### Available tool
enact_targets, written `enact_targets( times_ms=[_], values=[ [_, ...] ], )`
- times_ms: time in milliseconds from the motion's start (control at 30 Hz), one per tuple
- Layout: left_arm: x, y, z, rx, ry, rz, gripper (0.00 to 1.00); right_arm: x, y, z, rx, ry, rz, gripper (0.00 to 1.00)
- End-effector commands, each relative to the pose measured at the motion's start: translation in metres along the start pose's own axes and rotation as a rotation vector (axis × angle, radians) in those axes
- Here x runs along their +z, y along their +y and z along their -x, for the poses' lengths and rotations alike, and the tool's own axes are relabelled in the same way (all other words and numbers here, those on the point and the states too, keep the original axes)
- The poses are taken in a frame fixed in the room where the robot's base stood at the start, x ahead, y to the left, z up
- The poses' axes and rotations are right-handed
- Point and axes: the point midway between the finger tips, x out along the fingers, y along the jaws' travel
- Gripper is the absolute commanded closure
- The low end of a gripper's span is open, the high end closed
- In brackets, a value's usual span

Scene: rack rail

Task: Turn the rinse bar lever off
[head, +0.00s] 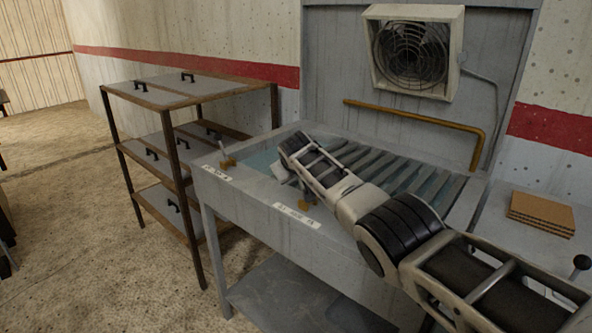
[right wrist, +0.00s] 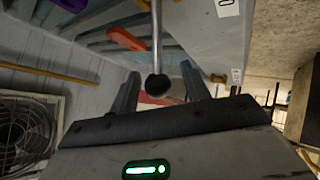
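A lever with a metal rod and round black knob (right wrist: 158,86) shows in the right wrist view. The knob sits between the two fingers of my right gripper (right wrist: 160,74), with gaps visible on both sides; I cannot tell its exact depth. The right gripper is open. In the head view my right arm reaches from the lower right over the grey washing table (head: 262,228), hiding its fingers and most of that lever. Another small lever (head: 227,160) stands at the table's left front corner. The labels on the front edge are too small to read. My left gripper is not in view.
A brown rack (head: 193,190) with grey panels and black handles stands left of the table. A fan (head: 412,52) and a yellow pipe (head: 415,116) are behind it. Brown flat pieces (head: 541,213) and another black-knobbed lever (head: 581,262) are at the right.

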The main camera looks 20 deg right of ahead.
Motion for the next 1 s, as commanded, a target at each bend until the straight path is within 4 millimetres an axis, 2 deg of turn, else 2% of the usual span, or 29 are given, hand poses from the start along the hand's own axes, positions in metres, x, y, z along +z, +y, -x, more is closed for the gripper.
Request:
enact_targets(
  times_ms=[267, 467, 600, 767, 1000],
  values=[
    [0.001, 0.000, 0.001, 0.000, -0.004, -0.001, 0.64, 0.001, 0.001, 0.000, 0.002, -0.002, 0.000, 0.54],
    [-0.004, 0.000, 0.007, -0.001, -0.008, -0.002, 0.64, -0.001, 0.002, 0.008, 0.001, -0.002, 0.000, 0.54],
    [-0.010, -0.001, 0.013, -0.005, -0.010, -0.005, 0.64, -0.002, 0.003, 0.021, 0.001, -0.001, 0.000, 0.54],
    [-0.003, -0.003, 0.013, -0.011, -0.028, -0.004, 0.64, 0.000, 0.001, 0.038, 0.001, 0.001, -0.001, 0.54],
    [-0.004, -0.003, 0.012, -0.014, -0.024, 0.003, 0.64, 0.001, 0.000, 0.074, 0.001, 0.000, 0.000, 0.54]
  ],
)
